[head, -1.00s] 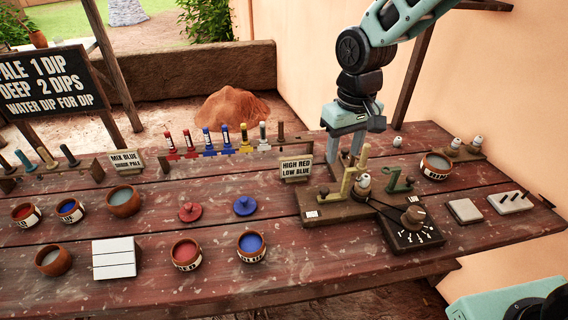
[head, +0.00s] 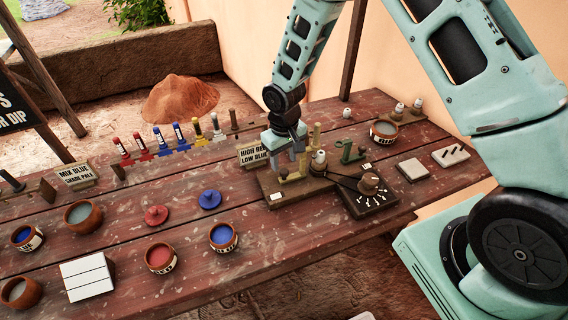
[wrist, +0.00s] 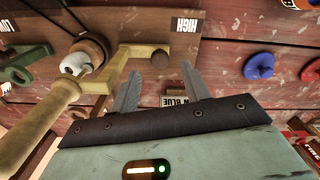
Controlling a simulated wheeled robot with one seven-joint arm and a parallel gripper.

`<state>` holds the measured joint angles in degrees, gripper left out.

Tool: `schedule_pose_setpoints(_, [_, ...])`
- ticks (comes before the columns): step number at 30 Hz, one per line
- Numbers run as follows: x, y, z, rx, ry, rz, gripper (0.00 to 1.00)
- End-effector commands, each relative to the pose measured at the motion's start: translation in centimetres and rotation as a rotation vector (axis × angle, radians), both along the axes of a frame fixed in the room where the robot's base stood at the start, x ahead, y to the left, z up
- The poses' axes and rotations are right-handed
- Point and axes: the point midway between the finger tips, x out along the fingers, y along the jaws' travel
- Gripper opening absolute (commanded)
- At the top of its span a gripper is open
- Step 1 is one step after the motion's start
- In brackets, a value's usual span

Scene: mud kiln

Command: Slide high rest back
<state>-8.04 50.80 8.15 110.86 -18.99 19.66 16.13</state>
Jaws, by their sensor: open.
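The high rest (head: 293,177) is a yellow crank-shaped piece with an upright post, on a wooden board (head: 275,198) on the table. In the wrist view its yellow arm (wrist: 118,62) ends in a round knob near the "HIGH" label (wrist: 186,25). My gripper (head: 288,160) is open and empty, lowered close by the rest at the board's back left. In the wrist view my open fingers (wrist: 160,82) point toward the knob, with nothing visible between them. Contact with the rest cannot be told. A green rest (head: 350,153) stands to the right, by the "LOW" label (wrist: 8,25).
A "HIGH RED LOW BLUE" sign (head: 251,154) stands just left of my gripper. A white-topped pot (head: 319,163) sits between the rests. A dial box (head: 372,200) is at the board's right. Red (head: 157,215) and blue (head: 209,199) lids lie left.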

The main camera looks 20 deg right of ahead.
Motion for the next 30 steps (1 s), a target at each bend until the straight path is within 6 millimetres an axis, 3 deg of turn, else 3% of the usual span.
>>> schedule_pose_setpoints(9, [0.0, 0.0, -3.6, 0.000, -0.001, 0.000, 0.46])
schedule_pose_setpoints(20, [0.0, 0.0, -4.0, -0.001, -0.001, 0.000, 0.46])
schedule_pose_setpoints(25, [0.0, 0.0, -4.0, 0.000, -0.001, 0.000, 0.00])
schedule_pose_setpoints(30, [0.0, 0.1, -4.0, 0.000, -0.001, 0.001, 0.00])
